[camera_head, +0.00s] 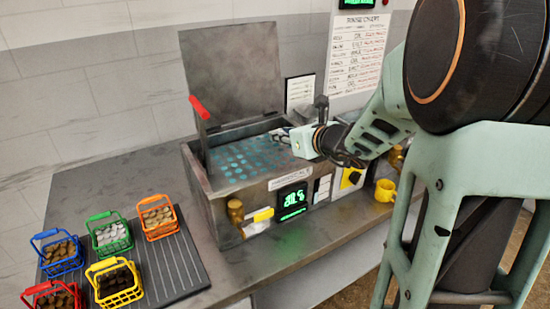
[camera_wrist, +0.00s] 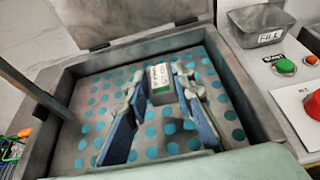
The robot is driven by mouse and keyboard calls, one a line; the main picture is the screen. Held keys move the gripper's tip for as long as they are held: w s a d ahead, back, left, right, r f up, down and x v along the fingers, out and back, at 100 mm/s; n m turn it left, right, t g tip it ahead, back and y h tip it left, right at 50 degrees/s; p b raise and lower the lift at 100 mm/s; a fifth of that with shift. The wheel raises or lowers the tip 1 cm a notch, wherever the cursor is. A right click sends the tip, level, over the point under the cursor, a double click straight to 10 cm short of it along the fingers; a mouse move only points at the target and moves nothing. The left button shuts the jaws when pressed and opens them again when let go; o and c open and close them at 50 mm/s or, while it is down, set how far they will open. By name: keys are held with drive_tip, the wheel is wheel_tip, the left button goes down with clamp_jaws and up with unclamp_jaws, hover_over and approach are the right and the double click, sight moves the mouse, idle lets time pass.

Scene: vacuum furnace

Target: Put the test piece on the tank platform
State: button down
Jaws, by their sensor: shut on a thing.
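My gripper (camera_wrist: 157,88) reaches down into the open tank (camera_head: 205,190), over the tank platform (camera_head: 232,163). In the wrist view its two blue-padded fingers are closed on the test piece (camera_wrist: 160,76), a small block with a white top, a green stripe and a grey lower part. The tank platform (camera_wrist: 92,98) is a grey plate with teal round spots, below and around the fingers. I cannot tell whether the piece touches it. In the head view the fingers are small and partly hidden by my arm, and the piece cannot be made out.
The tank's lid (camera_head: 235,70) stands open at the back, with a red handle (camera_head: 199,108) at the left. Several coloured baskets stand on the ribbed mat (camera_head: 180,265) at the left. A grey bin (camera_wrist: 262,24) and buttons sit beside the tank.

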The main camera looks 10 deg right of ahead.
sight(275, 162)
drive_tip(key=shift+s+a+f, duration=0.15)
drive_tip(key=shift+a+f, duration=0.7)
drive_tip(key=shift+f, duration=0.15)
drive_tip(key=shift+a+f+b, duration=0.15)
drive_tip(key=shift+f+b, duration=0.15)
drive_tip(key=shift+f, duration=0.6)
drive_tip(key=shift+a+f+b, duration=0.15)
drive_tip(key=shift+f+b, duration=0.15)
drive_tip(key=shift+f, duration=0.6)
drive_tip(key=shift+f, duration=0.15)
drive_tip(key=c, duration=1.7)
unclamp_jaws()
drive_tip(key=shift+o, duration=0.2)
drive_tip(key=shift+s+d+r, duration=0.1)
drive_tip(key=shift+s+r, duration=0.05)
drive_tip(key=shift+r, duration=0.05)
drive_tip(key=p+v, duration=0.1)
drive_tip(key=v, duration=1)
drive_tip(key=shift+s, duration=0.4)
drive_tip(key=shift+d+r, duration=0.1)
